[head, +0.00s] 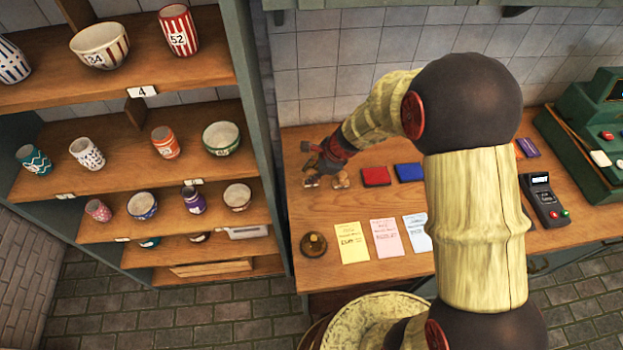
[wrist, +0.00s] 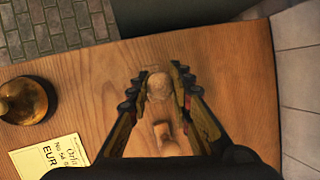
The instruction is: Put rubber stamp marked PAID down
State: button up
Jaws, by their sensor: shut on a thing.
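My gripper (head: 313,176) is over the left back part of the wooden table. In the wrist view its two fingers (wrist: 157,83) are closed on the sides of a rubber stamp (wrist: 158,86) with a pale round wooden knob; this stamp also shows in the head view (head: 311,182). It is at or just above the tabletop; I cannot tell whether it touches. A second wooden-handled stamp (wrist: 170,140) stands just to its right in the head view (head: 341,181). The marking on either stamp is not readable, so PAID cannot be seen.
Red (head: 376,176) and blue (head: 409,172) ink pads lie to the right. A brass bell (head: 314,244) and yellow (head: 352,242), pink (head: 387,237) and pale blue slips are in front. A shelf of pottery (head: 130,165) stands left. A card terminal (head: 544,201) is at right.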

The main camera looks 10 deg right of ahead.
jog(key=shift+f, duration=1.15)
jog(key=shift+f+b, duration=0.2)
jog(key=shift+b, duration=0.15)
jog(key=o, duration=0.9)
